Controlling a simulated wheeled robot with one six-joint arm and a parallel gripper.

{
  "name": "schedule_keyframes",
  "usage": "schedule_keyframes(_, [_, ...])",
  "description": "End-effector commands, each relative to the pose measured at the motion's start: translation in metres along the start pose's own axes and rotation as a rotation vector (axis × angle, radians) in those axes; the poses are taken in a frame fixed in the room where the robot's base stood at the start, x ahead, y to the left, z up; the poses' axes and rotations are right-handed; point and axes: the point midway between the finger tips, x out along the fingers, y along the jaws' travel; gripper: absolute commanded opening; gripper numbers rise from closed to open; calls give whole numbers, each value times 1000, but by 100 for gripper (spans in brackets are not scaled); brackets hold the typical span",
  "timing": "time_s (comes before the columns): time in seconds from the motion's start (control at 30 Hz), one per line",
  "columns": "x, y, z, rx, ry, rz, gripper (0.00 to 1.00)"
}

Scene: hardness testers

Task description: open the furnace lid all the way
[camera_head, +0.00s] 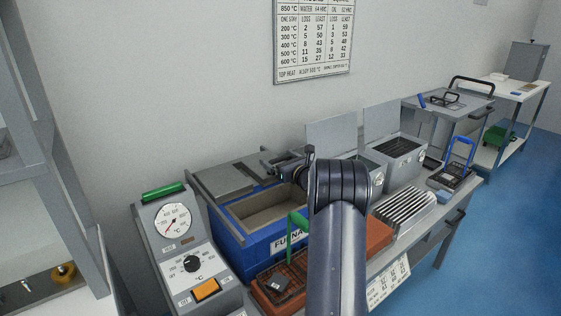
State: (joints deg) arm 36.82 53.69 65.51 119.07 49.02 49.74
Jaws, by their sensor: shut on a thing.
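The blue furnace (229,238) stands at the left of the bench, its label partly covered by my arm. Its grey flat lid (228,180) lies toward the back, by the wall, and the pale chamber (262,207) is uncovered in front of it. My gripper (274,162) is at the lid's right end, seen from behind my arm. It is shut, apparently on the lid's handle; the fingertips and the grip itself are mostly hidden.
A control box with a dial (174,222) stands left of the furnace. A wire basket (280,285) holding a grey block is in front. Two open-lidded grey tanks (400,146) stand to the right. A ribbed metal rack (404,208) lies near the front edge.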

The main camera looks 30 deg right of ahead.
Motion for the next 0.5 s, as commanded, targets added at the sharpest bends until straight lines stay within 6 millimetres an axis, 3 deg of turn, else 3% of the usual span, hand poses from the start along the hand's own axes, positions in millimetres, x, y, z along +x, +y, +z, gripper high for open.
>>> schedule_keyframes(0.13, [0, 0, 0, -2, 0, 1, 100])
schedule_keyframes(0.5, [-10, -1, 1, -1, 0, -1, 100])
